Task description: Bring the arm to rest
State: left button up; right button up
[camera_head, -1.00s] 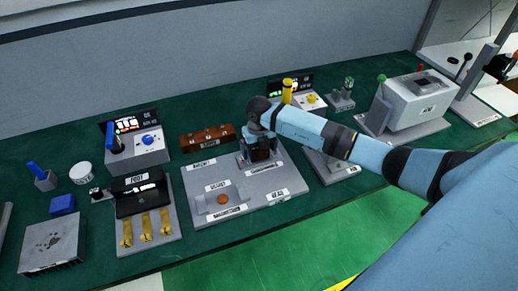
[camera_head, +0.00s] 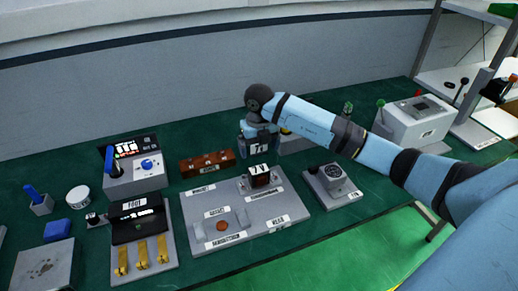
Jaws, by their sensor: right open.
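My right arm, light blue with dark joints, reaches in from the right edge. Its gripper (camera_head: 259,149) points down above the bench, behind a dark block with a white label (camera_head: 262,177). The block stands at the back of a grey panel (camera_head: 250,226), and a visible gap separates it from my gripper. The gripper is small and partly hidden by its own wrist, but it is open and nothing shows held in it. My left gripper is out of view.
The green bench (camera_head: 345,219) carries a brown box (camera_head: 207,162), a blue-lever console (camera_head: 136,178), a yellow-tabbed unit (camera_head: 143,234) and a round-topped device (camera_head: 332,182). The grey wall (camera_head: 180,80) rises behind.

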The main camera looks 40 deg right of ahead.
jog(key=s+a+f+n+y+p, duration=0.15)
jog(key=s+a+y, duration=0.3)
jog(key=a, duration=0.45)
jog(key=s+a+f+y, duration=0.3)
jog(key=a+y, duration=0.2)
jog(key=a, duration=0.3)
jog(key=s+a+r+m+t+y+p, duration=0.2)
jog(key=s+a+r+m+t+y, duration=0.25)
jog(key=a+m+t+y, duration=0.35)
jog(key=s+d+f+m+t+h+p, duration=0.1)
jog(key=s+d+f+m+h, duration=0.3)
jog(key=s+f+m+h, duration=0.3)
jog(key=s+d+f+m+t+h+p, duration=0.1)
jog(key=s+d+f+m+h, duration=0.3)
jog(key=m, duration=1.3)
jog(key=s+f+t+h, duration=0.1)
jog(key=s+f+h, duration=0.2)
jog(key=s+f, duration=0.1)
